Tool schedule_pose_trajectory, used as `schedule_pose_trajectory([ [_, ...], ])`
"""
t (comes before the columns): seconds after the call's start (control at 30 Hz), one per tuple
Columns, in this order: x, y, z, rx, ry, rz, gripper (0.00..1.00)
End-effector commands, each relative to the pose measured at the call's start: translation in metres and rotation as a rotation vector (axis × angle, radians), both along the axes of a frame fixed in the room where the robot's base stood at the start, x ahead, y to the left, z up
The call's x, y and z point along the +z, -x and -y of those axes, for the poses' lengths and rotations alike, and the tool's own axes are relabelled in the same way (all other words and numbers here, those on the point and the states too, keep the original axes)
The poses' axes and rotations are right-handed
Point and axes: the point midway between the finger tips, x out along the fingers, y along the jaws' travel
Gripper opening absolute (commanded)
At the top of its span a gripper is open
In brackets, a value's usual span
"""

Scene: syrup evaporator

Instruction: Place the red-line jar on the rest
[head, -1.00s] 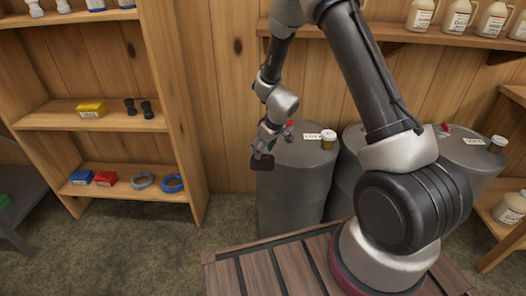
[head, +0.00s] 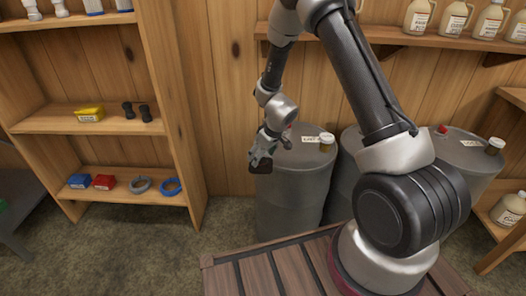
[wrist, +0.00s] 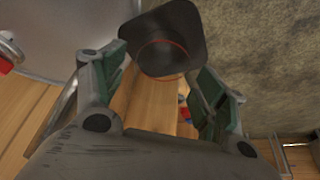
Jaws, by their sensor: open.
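My gripper (head: 262,158) is in front of the left grey drum in the head view, beside its upper edge. In the wrist view its green-padded fingers (wrist: 162,75) are apart. A thin red ring (wrist: 165,40) shows between the fingertips, which looks like the line of a clear jar; the jar's outline is hard to make out. The ring overlaps a dark, rounded plate (wrist: 185,20), probably the rest. In the head view a dark piece (head: 258,168) shows at the fingertips. I cannot tell whether the ringed thing touches the plate.
The left drum (head: 290,205) carries a label card and an amber jar (head: 326,143). A shelf unit (head: 105,125) at left holds a yellow box, red and blue boxes and rolls. Jugs (head: 455,20) line the upper right shelf. The floor (head: 130,240) at front left is clear.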

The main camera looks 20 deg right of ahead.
Motion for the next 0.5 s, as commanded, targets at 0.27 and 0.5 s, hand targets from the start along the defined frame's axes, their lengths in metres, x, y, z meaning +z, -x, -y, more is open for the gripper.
schedule_pose_trajectory([
  [0.27,0.045,0.014,0.008,0.002,0.000,0.004,0.72],
  [0.5,0.091,0.031,0.019,0.003,0.000,0.005,0.72],
])
